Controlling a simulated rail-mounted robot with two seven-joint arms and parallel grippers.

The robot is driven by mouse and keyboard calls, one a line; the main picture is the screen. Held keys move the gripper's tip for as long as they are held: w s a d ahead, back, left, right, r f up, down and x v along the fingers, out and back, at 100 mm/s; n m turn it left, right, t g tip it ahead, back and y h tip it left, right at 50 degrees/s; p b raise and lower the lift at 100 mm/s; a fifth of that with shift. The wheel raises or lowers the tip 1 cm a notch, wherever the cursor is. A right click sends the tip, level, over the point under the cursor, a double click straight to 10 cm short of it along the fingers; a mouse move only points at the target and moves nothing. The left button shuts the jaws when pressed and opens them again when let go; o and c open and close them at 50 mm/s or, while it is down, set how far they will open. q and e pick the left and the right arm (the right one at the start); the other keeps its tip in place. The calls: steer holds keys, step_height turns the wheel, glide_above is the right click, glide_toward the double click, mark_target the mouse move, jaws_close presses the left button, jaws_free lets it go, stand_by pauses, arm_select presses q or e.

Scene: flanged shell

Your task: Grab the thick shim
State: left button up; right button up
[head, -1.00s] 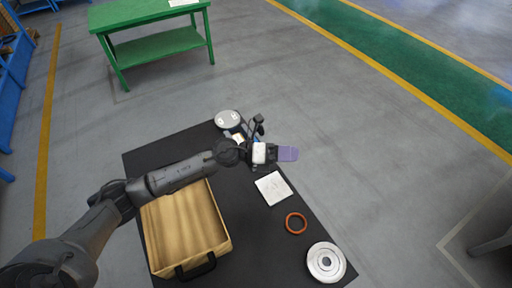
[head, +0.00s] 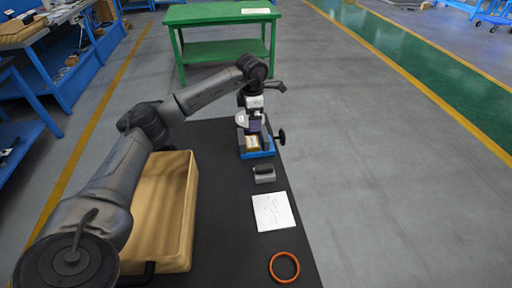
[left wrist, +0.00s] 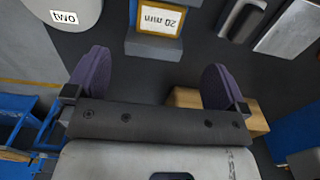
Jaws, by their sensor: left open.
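My left gripper (head: 252,125) is above the far end of the black table. In the left wrist view, its purple fingers (left wrist: 155,82) are apart with no object visibly held between them. A grey block with a gold-framed label (left wrist: 157,20), seemingly reading "20 mm" upside down, lies beyond the fingertips. It may be the thick shim, but I cannot tell. A tan piece (left wrist: 255,121) is partly hidden behind the finger on the right. In the head view, a tan block with a pale label (head: 253,143) shows at the blue fixture (head: 258,154), just below the gripper. My right gripper is not in view.
A round piece labelled "two" (left wrist: 65,16) is near the left finger in the wrist view. A grey block (head: 264,174), a white sheet (head: 273,212) and an orange ring (head: 284,267) lie along the table's right side.

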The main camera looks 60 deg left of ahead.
arm_select(q)
steer(key=b, duration=0.1)
glide_above(253, 141)
steer(key=f, duration=0.4)
steer(key=shift+s+f, duration=0.2)
steer(key=shift+f, duration=0.2)
steer(key=shift+w+d+f+b, duration=0.1)
steer(key=shift+f+b, duration=0.25)
steer(key=shift+f, duration=0.3)
steer(key=shift+w+f+b, duration=0.1)
steer(key=shift+f+b, duration=1.35)
steer(key=shift+f, duration=1.2)
steer(key=shift+c, duration=0.2)
steer(key=c, duration=0.9)
steer(key=shift+c, duration=0.5)
steer(key=shift+r, duration=0.1)
